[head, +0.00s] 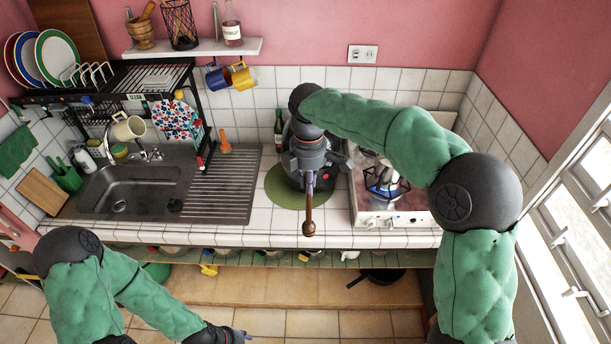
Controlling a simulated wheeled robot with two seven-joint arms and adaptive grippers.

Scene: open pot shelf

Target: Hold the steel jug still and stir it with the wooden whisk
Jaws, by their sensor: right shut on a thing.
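The whisk's upper part is hidden in the gripper. My left gripper (243,336) is low at the bottom edge, in front of the counter. Its fingers are too small and cut off to read.
The sink (128,188) and dish rack (150,78) are at left. A bottle (278,130) stands by the wall. The front counter strip is clear.

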